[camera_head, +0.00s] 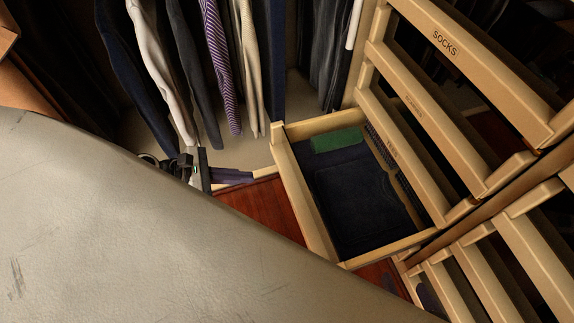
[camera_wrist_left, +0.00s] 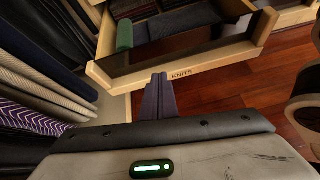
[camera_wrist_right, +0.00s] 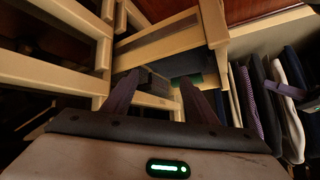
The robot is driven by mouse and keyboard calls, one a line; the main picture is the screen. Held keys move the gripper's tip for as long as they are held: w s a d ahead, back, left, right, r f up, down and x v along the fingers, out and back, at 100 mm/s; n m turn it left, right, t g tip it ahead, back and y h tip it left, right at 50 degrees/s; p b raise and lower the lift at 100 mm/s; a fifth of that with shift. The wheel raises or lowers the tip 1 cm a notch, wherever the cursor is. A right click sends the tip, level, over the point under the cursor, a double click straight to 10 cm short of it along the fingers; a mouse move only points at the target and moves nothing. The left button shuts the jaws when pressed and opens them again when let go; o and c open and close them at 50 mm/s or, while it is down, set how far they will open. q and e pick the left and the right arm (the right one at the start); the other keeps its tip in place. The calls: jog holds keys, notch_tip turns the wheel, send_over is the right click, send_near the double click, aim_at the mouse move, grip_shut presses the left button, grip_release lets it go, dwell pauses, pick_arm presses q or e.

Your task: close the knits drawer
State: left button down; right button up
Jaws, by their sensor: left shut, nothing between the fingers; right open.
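The knits drawer (camera_head: 301,200) stands open in the head view, pulled out from the right-hand drawer unit. It holds dark folded clothes and a green folded item (camera_head: 338,140). In the left wrist view its wooden front (camera_wrist_left: 212,67) bears the label KNITS. My left gripper (camera_head: 250,176) is shut and empty, its fingers pointing at the outside of the drawer front. Its fingertips (camera_wrist_left: 159,77) are close below the label; I cannot tell whether they touch. My right gripper (camera_wrist_right: 157,84) is open and empty in the right wrist view, with drawer fronts beyond its fingers. It does not show in the head view.
A socks drawer (camera_head: 445,43) and another wooden drawer front (camera_head: 412,105) are above the open drawer. Hanging trousers and a striped garment (camera_head: 221,65) hang at the back. Red wooden floor (camera_head: 258,204) shows beside the drawer. My own large pale arm link covers the lower left.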

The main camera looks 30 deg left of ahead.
pick_arm(q)
jog(key=w+n, duration=0.1)
jog(key=n, duration=0.1)
jog(key=b, duration=0.4)
send_near(299, 168)
notch_tip(299, 168, down, 4)
jog(key=w+d, duration=0.2)
jog(key=w, duration=0.1)
jog(key=shift+d+t+b, duration=0.1)
jog(key=shift+t+b, duration=0.2)
jog(key=shift+w+d+r, duration=0.1)
jog(key=shift+w+d, duration=0.3)
pick_arm(e)
jog(key=shift+n+g+y, duration=0.4)
jog(key=shift+n+g, duration=0.3)
jog(key=shift+g, duration=0.2)
jog(key=shift+w+a+f, duration=0.25)
jog(key=shift+a+f, duration=0.4)
jog(key=shift+f, duration=0.25)
jog(key=shift+w+a+f, duration=0.2)
jog(key=shift+a+f, duration=0.45)
jog(key=shift+f, duration=0.2)
